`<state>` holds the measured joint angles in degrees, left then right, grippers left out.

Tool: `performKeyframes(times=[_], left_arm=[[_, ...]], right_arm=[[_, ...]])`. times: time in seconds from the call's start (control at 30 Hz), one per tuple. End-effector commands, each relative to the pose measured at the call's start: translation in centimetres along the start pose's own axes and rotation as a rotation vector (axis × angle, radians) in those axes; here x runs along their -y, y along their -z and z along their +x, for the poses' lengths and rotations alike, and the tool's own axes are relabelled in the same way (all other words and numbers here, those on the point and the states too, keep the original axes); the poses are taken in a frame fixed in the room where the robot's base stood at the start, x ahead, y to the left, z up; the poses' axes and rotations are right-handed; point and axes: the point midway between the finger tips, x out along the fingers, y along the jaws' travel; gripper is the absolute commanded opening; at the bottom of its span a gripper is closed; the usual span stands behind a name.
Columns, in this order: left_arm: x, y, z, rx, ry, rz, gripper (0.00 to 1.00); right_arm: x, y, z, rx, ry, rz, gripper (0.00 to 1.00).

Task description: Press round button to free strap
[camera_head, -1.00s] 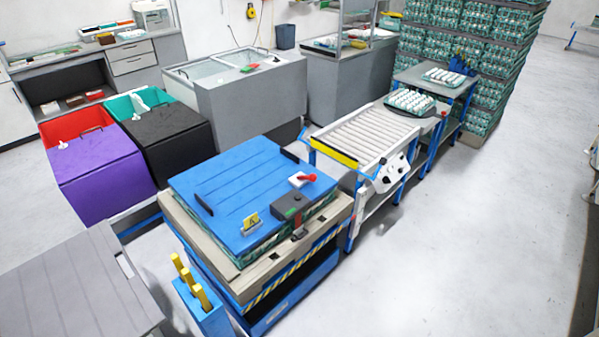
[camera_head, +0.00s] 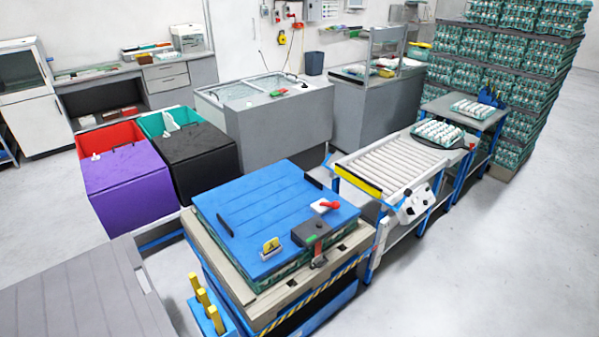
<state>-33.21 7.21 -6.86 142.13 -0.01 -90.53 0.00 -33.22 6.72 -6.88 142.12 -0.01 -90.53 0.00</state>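A blue lid (camera_head: 255,213) lies on a stack of green egg trays on a pallet. A dark grey buckle box (camera_head: 305,230) sits near the lid's front right edge, with a small green patch on it. A dark strap (camera_head: 319,250) runs from it down over the lid's edge, with a small reddish part at the side. A red handle (camera_head: 329,205) on a white base lies behind the box. I cannot tell a round button apart at this size. Neither of my grippers is in view.
A yellow sign (camera_head: 271,246) stands on the lid. A roller conveyor (camera_head: 388,161) adjoins on the right. Purple (camera_head: 126,180) and black (camera_head: 196,160) bins stand at left. Yellow-handled tools (camera_head: 206,303) stand in front of the pallet. Floor at right is clear.

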Motion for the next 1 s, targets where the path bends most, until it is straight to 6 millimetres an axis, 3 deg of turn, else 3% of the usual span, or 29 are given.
performKeyframes(times=[0.33,0.8,1.0], left_arm=[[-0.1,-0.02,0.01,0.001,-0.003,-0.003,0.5],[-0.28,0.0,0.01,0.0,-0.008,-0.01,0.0],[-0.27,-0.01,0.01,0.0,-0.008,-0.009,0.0]], right_arm=[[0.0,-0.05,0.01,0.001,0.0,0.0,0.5],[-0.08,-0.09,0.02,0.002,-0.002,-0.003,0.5],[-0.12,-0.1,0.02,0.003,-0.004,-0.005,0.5]])
